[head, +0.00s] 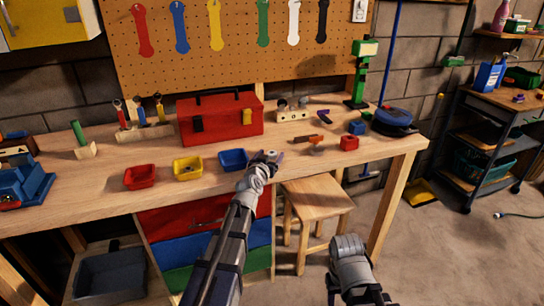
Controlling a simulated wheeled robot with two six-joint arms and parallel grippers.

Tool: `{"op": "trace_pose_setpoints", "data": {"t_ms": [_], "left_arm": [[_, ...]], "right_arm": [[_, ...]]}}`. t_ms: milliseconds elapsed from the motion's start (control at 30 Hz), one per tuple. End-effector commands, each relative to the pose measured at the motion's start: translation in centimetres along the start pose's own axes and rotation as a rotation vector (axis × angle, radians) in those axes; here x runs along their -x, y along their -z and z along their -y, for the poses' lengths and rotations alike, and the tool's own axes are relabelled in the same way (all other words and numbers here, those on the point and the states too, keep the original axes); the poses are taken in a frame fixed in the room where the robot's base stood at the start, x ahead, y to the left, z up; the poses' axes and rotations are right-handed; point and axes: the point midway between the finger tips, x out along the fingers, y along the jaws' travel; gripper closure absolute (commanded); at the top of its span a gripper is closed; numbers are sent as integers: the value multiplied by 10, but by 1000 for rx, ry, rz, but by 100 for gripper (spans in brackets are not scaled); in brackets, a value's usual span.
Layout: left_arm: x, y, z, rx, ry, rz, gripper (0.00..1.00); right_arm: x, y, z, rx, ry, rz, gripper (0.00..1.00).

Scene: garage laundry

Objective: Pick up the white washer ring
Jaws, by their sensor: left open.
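My left gripper (270,155) is open over the front part of the wooden workbench (330,165), just right of the blue bin (233,160). I cannot make out a white washer ring for sure. A small pale spot shows in the yellow bin (188,168), too small to identify. The bench surface right under the left gripper is hidden by it. Part of my right arm shows low in the picture, in front of the bench, but its gripper cannot be seen.
A red bin (140,177) stands left of the yellow one. A red toolbox (219,118) stands behind the bins. A red block (349,143) and a blue block (356,128) lie to the right. A wooden stool (317,192) stands below the bench front.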

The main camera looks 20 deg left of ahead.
Motion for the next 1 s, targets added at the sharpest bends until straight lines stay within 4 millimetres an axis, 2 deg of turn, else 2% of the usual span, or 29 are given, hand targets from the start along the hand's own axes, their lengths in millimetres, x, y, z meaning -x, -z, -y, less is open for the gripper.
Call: {"op": "trace_pose_setpoints", "data": {"t_ms": [100,800,1000], "left_arm": [[1,0,0,0,0,0,22],[1,0,0,0,0,0,100],[1,0,0,0,0,0,100]], "right_arm": [[0,0,0,0,0,0,50],[0,0,0,0,0,0,50],[0,0,0,0,0,0,50]]}}
